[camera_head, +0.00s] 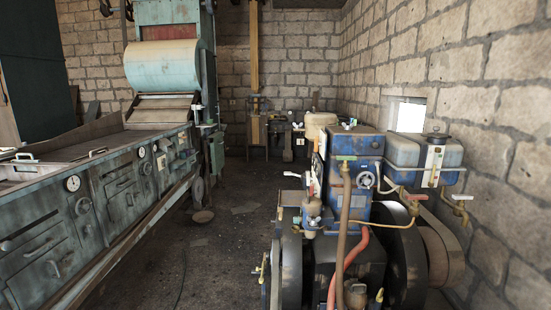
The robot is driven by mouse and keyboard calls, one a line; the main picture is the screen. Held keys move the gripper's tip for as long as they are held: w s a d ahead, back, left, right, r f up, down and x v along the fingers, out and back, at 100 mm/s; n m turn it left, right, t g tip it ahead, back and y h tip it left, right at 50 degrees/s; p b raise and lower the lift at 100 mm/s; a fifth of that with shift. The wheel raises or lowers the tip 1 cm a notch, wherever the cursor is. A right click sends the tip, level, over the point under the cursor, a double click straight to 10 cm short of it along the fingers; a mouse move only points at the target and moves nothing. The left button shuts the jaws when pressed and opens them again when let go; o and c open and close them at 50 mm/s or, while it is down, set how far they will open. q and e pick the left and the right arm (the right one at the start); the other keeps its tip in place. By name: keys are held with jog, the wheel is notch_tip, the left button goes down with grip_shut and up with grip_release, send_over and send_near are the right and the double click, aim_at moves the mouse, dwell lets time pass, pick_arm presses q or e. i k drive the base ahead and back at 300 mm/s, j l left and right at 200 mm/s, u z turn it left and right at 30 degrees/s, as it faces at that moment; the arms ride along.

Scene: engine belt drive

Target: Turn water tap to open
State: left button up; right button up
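A blue engine (352,165) with black flywheels stands at the right. A blue tank (425,158) sits beside it, near the wall. A small brass tap (460,200) hangs at the tank's right, with a light handle on top. Another brass tap or fitting (413,202) with a reddish handle sits lower left of it, by a yellowish pipe. I cannot tell which is the water tap, or whether either is open or closed. Neither of my grippers shows in this view.
A long grey-green machine bench (100,190) with dials and handles fills the left. A stone wall (490,120) stands close behind the tank. A red hose (349,262) runs down the engine's front.

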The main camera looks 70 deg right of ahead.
aim_at(346, 158)
jog(key=i+j+z, duration=0.15)
jog(key=i, duration=0.2)
jog(key=i+j+z, duration=0.15)
jog(key=i, duration=0.25)
jog(key=i+j+z, duration=0.15)
jog(key=i, duration=0.2)
jog(key=i+l+z, duration=0.2)
jog(key=z, duration=0.25)
jog(key=i+z, duration=0.7)
jog(key=z, duration=0.2)
jog(key=i+z, duration=0.3)
jog(key=z, duration=0.15)
jog(key=i+j+z, duration=0.25)
jog(key=z, duration=0.25)
